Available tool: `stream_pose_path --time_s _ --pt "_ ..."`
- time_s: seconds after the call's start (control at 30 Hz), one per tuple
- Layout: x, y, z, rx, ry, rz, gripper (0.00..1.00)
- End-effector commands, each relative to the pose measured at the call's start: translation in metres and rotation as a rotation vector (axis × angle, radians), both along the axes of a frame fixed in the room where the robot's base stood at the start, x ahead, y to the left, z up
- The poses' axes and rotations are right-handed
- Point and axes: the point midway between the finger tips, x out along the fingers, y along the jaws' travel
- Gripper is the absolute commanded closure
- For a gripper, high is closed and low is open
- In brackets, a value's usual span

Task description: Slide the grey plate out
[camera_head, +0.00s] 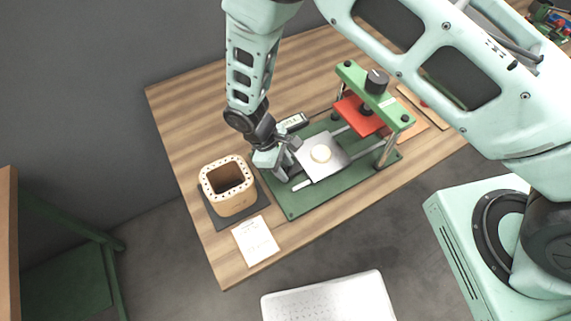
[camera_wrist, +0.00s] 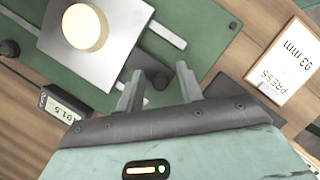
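The grey plate (camera_head: 333,168) lies on two light rails over a green base (camera_head: 305,205), in front of the press. A cream round disc (camera_head: 321,153) sits on it. In the wrist view, the plate (camera_wrist: 122,22) and disc (camera_wrist: 85,27) are at upper left. My gripper (camera_head: 292,167) is just left of the plate in the head view. In the wrist view, my gripper (camera_wrist: 160,72) has its fingers apart, with no plate between them. A small dark thing shows between the fingers; I cannot tell what it is or whether they touch it.
The press has a green frame (camera_head: 352,76), a black knob (camera_head: 376,80) and a red block (camera_head: 358,115). A small display box (camera_head: 291,122) stands behind the plate. A perforated wooden coil form (camera_head: 238,200) and a paper card (camera_head: 255,240) are at the near left.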

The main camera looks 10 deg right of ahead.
Motion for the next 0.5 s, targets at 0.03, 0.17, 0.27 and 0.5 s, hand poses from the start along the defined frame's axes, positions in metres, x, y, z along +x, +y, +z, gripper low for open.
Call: stream_pose_path --time_s 0.03,0.17,0.27,0.5 --pt "0.0 0.0 0.0 0.0 0.0 0.0 0.64" --pt "0.0 -0.001 0.0 -0.001 0.0 0.0 0.64" --pt "0.0 0.0 0.001 -0.001 0.0 0.0 0.64" --pt "0.006 0.01 0.025 0.003 -0.004 0.0 0.64"
